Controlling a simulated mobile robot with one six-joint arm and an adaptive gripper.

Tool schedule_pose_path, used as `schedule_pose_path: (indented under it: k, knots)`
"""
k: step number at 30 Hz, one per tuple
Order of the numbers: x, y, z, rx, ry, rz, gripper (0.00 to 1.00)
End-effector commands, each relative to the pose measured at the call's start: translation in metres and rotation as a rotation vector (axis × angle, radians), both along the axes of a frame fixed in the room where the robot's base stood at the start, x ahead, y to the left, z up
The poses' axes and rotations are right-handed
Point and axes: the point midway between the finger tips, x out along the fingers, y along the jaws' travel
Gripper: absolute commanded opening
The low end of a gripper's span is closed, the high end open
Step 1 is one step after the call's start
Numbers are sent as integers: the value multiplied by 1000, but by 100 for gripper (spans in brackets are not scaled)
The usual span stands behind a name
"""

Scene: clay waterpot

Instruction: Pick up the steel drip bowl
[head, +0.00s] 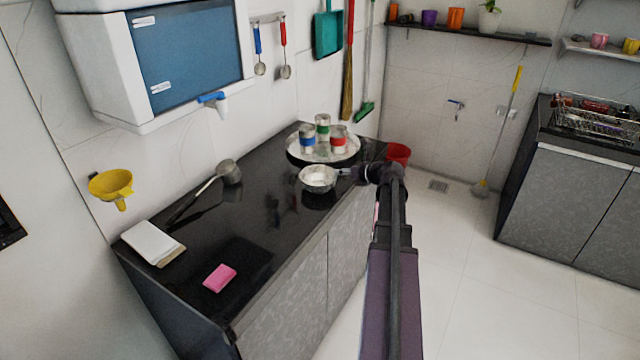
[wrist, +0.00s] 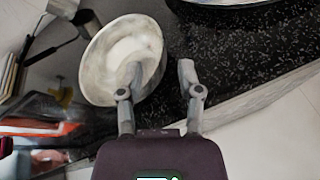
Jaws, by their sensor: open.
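The steel drip bowl (head: 318,180) is on the black counter near its front edge, in front of the round tray. In the wrist view the bowl (wrist: 115,60) shows its pale inside, left of centre. My gripper (head: 345,173) is at the bowl's right side in the head view. In the wrist view my gripper (wrist: 161,69) is open. Its left finger overlaps the bowl's inside and its right finger is outside the rim, over the counter. The right rim lies between the fingers. I cannot tell whether either finger touches the bowl.
A round tray (head: 294,154) with three cans stands just behind the bowl. A steel dipper (head: 230,171) lies to the left. A pink sponge (head: 220,278) and a white box (head: 152,243) lie at the near end. A red bucket (head: 399,153) stands past the counter.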

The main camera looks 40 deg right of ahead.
Motion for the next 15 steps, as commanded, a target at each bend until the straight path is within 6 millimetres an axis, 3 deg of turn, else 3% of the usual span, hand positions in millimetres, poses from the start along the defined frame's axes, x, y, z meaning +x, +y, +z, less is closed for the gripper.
schedule_pose_path:
  k: [15]
  knots:
    - [42, 9, -19, -1, 0, 2, 47]
